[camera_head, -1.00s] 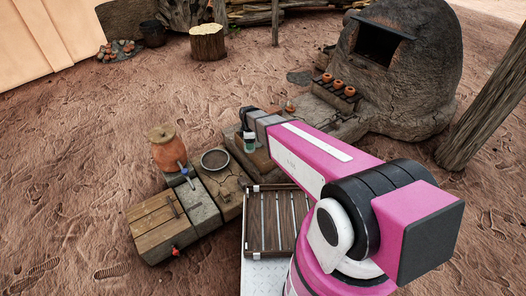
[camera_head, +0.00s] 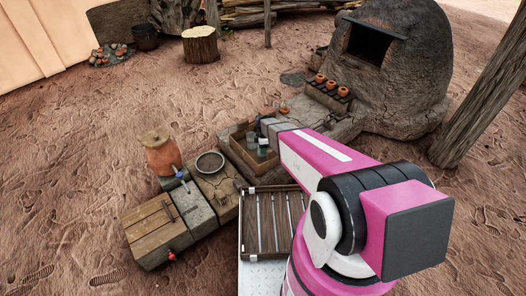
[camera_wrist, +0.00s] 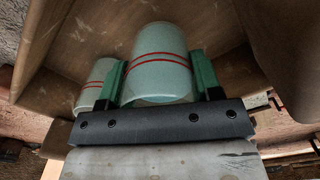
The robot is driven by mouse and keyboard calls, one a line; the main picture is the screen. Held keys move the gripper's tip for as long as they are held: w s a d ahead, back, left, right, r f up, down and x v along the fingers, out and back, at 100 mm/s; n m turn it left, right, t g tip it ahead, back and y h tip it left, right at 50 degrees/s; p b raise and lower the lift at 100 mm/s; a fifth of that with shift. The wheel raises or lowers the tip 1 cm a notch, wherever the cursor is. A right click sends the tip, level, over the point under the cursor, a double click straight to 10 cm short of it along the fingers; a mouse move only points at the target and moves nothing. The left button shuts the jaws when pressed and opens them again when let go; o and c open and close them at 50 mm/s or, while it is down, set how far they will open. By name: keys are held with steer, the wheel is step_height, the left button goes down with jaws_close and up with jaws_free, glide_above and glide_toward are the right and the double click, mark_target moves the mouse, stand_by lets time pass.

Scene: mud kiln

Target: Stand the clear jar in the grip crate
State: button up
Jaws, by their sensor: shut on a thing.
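My gripper (camera_head: 263,138) is shut on a pale, see-through jar (camera_head: 263,152), over the wooden crate (camera_head: 240,153) in the head view. The wrist view shows the jar (camera_wrist: 162,72) upright between the green fingers (camera_wrist: 157,60), with two red lines around it. A second, similar jar (camera_wrist: 96,84) stands to its left, partly behind the left finger. It also shows beside the held jar in the head view (camera_head: 251,141). Brown crate walls (camera_wrist: 100,32) surround both. I cannot tell whether the held jar touches the crate floor.
A round pan (camera_head: 209,163) and an orange pot (camera_head: 162,156) stand left of the crate. The mud kiln (camera_head: 405,75) and a rack of small pots (camera_head: 331,89) are behind, at right.

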steer(key=shift+f, duration=1.45)
steer(key=shift+f, duration=0.15)
steer(key=o, duration=1.1)
step_height(320, 180, up, 12)
steer(key=s+d+r+m, duration=0.4)
steer(key=s+r+m, duration=0.1)
steer(key=s+m, duration=0.1)
steer(key=s+d+r+m, duration=0.5)
steer(key=s+r+m, duration=0.1)
steer(key=s, duration=0.1)
steer(key=s+d+r+m, duration=0.4)
steer(key=s+r+m, duration=0.2)
steer(key=s, duration=0.1)
steer(key=shift+s+d+m, duration=0.35)
steer(key=shift+m, duration=0.05)
